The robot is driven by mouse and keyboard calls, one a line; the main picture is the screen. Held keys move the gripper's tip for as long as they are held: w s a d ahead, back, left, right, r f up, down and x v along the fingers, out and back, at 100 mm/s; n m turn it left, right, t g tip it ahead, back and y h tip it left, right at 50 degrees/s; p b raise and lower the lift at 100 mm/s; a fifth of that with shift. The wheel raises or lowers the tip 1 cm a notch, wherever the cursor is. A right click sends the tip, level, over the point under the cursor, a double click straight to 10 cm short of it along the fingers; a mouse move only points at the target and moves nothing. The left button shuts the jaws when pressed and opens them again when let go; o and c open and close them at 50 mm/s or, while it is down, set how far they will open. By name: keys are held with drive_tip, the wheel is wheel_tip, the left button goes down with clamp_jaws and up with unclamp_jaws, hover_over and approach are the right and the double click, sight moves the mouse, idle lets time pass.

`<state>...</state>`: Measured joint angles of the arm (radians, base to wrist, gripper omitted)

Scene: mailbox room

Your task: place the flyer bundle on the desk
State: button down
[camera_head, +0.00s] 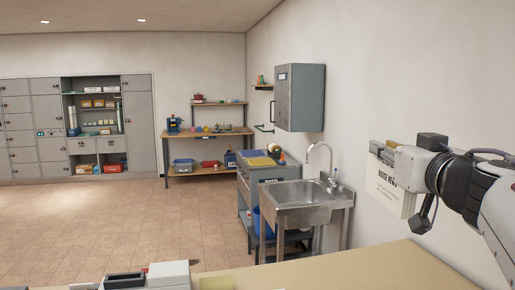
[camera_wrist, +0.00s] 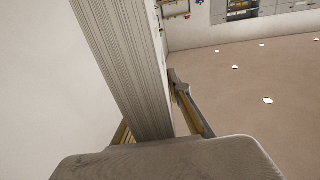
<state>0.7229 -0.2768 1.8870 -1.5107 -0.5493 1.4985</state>
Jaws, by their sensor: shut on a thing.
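The flyer bundle (camera_head: 383,188) is a white stack of sheets with dark print on its front, hanging upright at the right of the head view. My gripper (camera_head: 384,152) is shut on its upper edge, beside the white wall. In the wrist view the bundle (camera_wrist: 125,65) shows its many page edges between the two fingers of my gripper (camera_wrist: 160,118). The tan desk top (camera_head: 340,270) spans the bottom of the head view. The bundle is held above it, with a visible gap.
A steel sink (camera_head: 298,204) stands beyond the desk. A grey cabinet (camera_head: 300,97) hangs on the wall. The desk's middle and right look clear.

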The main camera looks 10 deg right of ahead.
drive_tip(key=s+d+f+n+y, duration=0.1)
drive_tip(key=s+d+f+y, duration=0.1)
drive_tip(key=s+d+f, duration=0.5)
drive_tip(key=s+d+f+n+y, duration=0.1)
drive_tip(key=s+d+f, duration=0.2)
drive_tip(key=s+d, duration=0.75)
wheel_tip(320, 180, down, 44)
drive_tip(key=s+a, duration=0.2)
drive_tip(key=shift+a+r, duration=0.25)
idle(0.8)
drive_tip(key=shift+f, duration=0.15)
idle(0.4)
wheel_tip(320, 180, down, 6)
drive_tip(key=shift+f, duration=0.25)
idle(0.6)
drive_tip(key=shift+f, duration=0.2)
idle(0.5)
drive_tip(key=c, duration=1.8)
unclamp_jaws()
